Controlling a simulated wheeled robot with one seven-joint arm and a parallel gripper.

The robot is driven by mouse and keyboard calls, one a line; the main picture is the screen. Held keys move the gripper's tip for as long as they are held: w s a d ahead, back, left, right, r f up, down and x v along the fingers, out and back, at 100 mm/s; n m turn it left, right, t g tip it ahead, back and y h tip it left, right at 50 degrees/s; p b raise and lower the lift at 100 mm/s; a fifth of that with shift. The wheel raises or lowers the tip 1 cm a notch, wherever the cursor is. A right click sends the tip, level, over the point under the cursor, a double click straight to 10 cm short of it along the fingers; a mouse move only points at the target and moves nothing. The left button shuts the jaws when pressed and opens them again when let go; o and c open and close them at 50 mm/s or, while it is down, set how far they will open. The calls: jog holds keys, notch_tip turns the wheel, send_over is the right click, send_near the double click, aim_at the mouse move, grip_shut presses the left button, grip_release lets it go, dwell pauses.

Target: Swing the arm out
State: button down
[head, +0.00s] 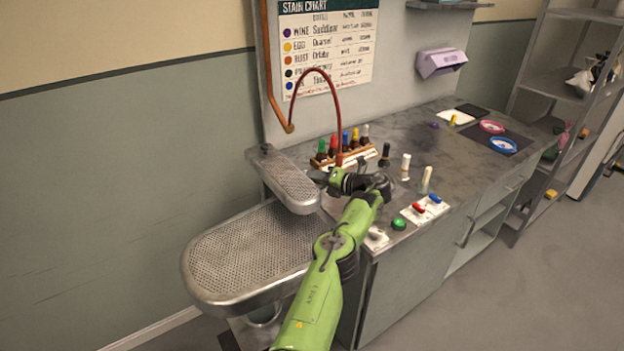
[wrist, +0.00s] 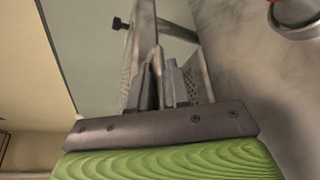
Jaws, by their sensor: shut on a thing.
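The arm of the spotting board is a small, narrow, perforated metal board (head: 288,181). It sits above the left end of the counter and over the back of a larger perforated metal board (head: 250,252). My gripper (head: 322,182) is at the small arm's right side, near its front end. In the wrist view my gripper's fingers (wrist: 164,78) are closed on a thin metal part of the arm, with perforated metal (wrist: 194,88) showing behind them. The exact gripped part is mostly hidden by the fingers.
A dark counter (head: 440,135) stands to the right. A rack of coloured bottles (head: 343,152), a red hose (head: 337,95), a green button (head: 398,223) and a white bottle (head: 405,166) are close to my gripper. Floor left of the large board is free.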

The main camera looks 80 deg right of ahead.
jog(key=shift+d+r, duration=0.1)
jog(key=shift+r, duration=0.05)
jog(key=c, duration=1.4)
grip_release()
jog(key=shift+c, duration=0.2)
jog(key=shift+d+f, duration=0.2)
jog(key=shift+d, duration=0.1)
jog(key=shift+a, duration=0.1)
jog(key=p+v, duration=0.4)
jog(key=v, duration=1.1)
jog(key=shift+s+a, duration=0.3)
jog(key=shift+s, duration=0.1)
